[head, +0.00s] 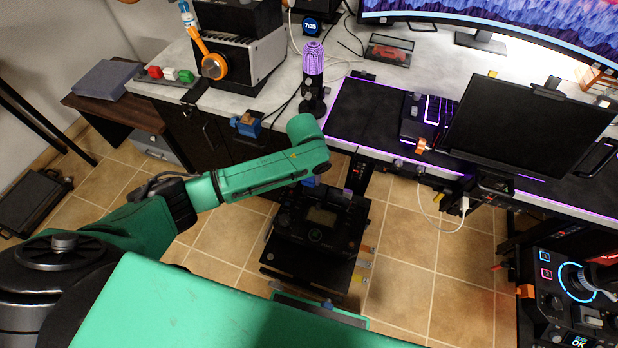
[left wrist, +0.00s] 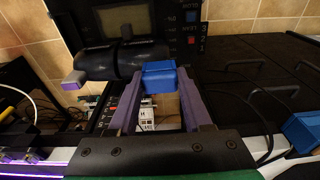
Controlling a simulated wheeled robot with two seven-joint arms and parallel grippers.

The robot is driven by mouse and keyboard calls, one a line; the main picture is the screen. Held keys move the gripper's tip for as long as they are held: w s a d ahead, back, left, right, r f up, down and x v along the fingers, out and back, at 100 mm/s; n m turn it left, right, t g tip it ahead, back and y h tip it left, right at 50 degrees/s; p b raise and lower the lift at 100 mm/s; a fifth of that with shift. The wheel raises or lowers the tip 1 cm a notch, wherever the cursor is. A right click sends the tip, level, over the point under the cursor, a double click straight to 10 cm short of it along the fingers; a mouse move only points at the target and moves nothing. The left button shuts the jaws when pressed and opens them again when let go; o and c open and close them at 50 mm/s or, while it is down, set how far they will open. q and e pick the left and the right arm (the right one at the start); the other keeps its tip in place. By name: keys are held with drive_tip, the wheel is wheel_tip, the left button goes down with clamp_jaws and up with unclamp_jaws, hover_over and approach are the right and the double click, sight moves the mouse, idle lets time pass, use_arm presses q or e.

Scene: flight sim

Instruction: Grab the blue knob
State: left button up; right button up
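The blue knob (left wrist: 160,77) is a small blue block that stands out from the black control panel (left wrist: 110,70) with a grey display. In the left wrist view it sits between the purple fingertips of my left gripper (left wrist: 161,88). The fingers stand apart, one on each side of the knob, and I cannot tell whether they touch it. In the head view a bit of the blue knob (head: 310,181) shows at the top of the panel (head: 318,218), just below my green left forearm, which hides most of the gripper. My right gripper is not in view.
A blue piece with an orange top (head: 247,125) is on the grey desk's front edge. A purple microphone (head: 313,65) stands on that desk. A black desk with purple lights (head: 370,115) is to the right. Tiled floor (head: 420,230) lies open below it.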

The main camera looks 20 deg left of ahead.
use_arm(q)
clamp_jaws()
